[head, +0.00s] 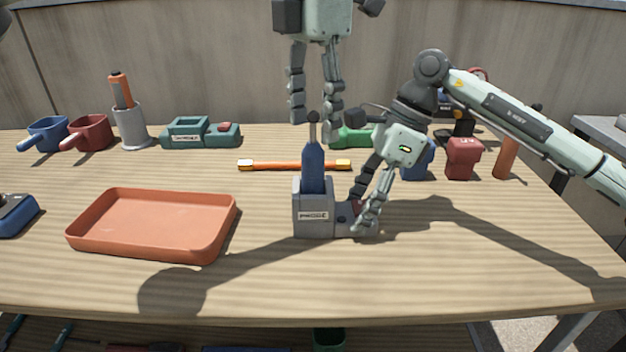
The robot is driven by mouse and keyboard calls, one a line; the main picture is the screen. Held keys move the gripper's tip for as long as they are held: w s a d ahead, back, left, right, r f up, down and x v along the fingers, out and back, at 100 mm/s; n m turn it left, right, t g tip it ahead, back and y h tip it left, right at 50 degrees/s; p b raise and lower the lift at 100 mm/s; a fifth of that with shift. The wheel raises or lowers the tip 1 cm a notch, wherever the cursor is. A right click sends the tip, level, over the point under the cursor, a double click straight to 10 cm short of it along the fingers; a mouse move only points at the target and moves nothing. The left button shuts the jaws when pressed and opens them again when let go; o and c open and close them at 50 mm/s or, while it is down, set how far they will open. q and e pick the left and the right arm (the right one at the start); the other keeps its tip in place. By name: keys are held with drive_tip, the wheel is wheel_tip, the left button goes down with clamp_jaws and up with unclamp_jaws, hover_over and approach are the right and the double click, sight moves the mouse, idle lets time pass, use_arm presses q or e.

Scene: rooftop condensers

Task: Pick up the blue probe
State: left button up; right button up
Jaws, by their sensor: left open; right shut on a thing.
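The blue probe (313,168) stands upright in a grey holder (313,215) with a printed label, near the middle of the table. Its thin grey neck and dark round tip point up. My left gripper (314,127) is open above the holder and points down. Its fingers appear on either side of the probe's tip, with gaps on both sides. My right gripper (358,215) is shut on the low right-hand part of the holder, beside a dark red piece. The probe's lower end is hidden inside the holder.
An empty orange tray (155,252) lies at left. An orange bar (294,165) lies behind the holder. Blue (48,134) and red (90,131) scoops, a grey cup (130,128) and a teal device (200,132) stand at back left. A red block (463,158) stands at right.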

sight(313, 142)
use_arm(q)
wheel_tip(313, 142, down, 6)
drive_tip(key=shift+r, duration=0.15)
drive_tip(key=shift+c, duration=0.3)
clamp_jaws()
